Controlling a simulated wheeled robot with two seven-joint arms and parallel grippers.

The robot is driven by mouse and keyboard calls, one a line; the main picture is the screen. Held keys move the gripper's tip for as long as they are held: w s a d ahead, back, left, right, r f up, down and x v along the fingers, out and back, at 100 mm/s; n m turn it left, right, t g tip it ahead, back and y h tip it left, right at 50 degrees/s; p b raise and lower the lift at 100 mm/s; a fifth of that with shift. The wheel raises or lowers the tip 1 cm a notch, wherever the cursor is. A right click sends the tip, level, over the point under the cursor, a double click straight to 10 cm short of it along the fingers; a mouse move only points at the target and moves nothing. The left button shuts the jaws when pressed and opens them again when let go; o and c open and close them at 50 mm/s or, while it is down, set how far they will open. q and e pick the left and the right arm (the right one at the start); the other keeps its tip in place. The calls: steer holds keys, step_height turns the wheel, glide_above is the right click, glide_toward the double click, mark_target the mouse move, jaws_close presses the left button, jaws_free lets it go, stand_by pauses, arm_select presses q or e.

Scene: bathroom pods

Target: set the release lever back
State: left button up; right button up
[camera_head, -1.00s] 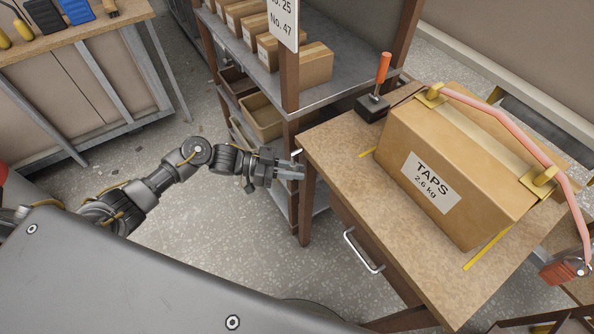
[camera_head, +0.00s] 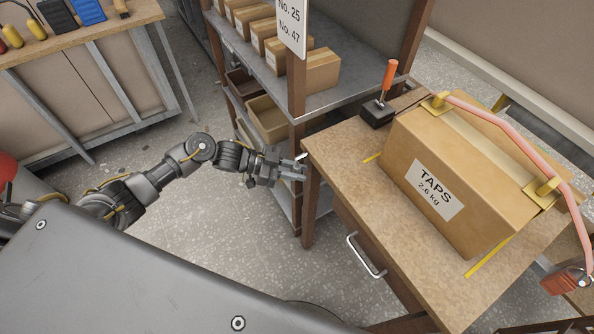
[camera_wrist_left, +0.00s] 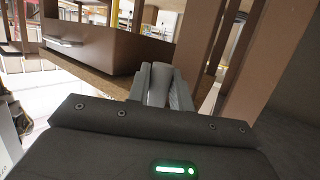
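The release lever (camera_head: 389,76) has an orange-red grip and stands nearly upright, slightly tilted, on a dark base (camera_head: 376,112) at the back left corner of the wooden bench (camera_head: 345,160). The fingers also show in the left wrist view (camera_wrist_left: 160,84), pointing toward the bench's edge; the lever cannot be made out there. My right gripper is not in view.
A carton marked TAPS (camera_head: 450,180) fills much of the bench, under a pink bar (camera_head: 510,130) with yellow brackets. A shelf rack (camera_head: 345,92) with boxes stands behind my left gripper. A drawer handle (camera_head: 364,256) juts from the bench front. A tool bench (camera_head: 90,60) is at far left.

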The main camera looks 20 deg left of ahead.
arm_select(q)
steer(key=o, duration=0.4)
